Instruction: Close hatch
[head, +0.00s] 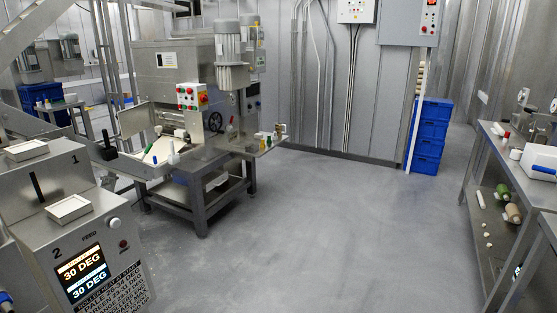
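A steel machine (172,72) with upright motors stands at the back left on a dark-legged frame. Low on its front is an opening with a work surface (150,165). A flat metal panel (137,117) stands tilted at the left of this opening, and a smaller plate (214,122) stands at its right. I cannot tell for sure which of these is the hatch. A button box (192,96) with red and green buttons sits above the opening. Neither of my grippers is in view.
A steel cabinet (100,215) with lit "30 DEG" displays fills the lower left. A steel bench (505,150) with a lower shelf runs along the right. Blue crates (428,135) are stacked at the back wall. The grey floor (320,230) between is clear.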

